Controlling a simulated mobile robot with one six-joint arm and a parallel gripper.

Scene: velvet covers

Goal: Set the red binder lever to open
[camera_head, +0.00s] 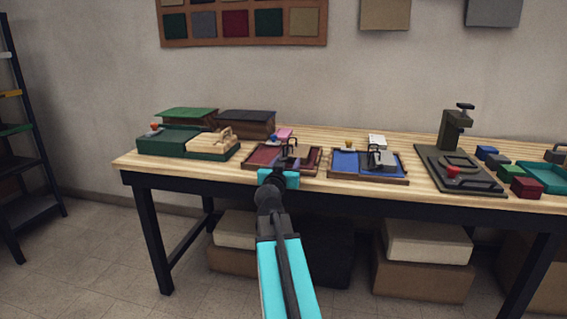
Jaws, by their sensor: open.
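The red binder (251,156) lies flat on the workbench near its front edge, with a wooden-looking rim. A small lever with a blue knob (273,138) stands at its back, left of a pink block (285,133). Whether this lever is set open or closed is too small to tell. My arm reaches up from the bottom of the view. My gripper (287,163) is open at the front right of the red binder and hides part of it. A gap between the fingers and the lever seems to show, but contact with the binder cannot be told.
A green binder (165,142) with an orange knob is on the left, a blue binder (345,162) on the right. A dark press (452,135) with a red knob stands further right, near small coloured blocks (527,187). Boxes (427,242) sit under the wooden bench (200,176).

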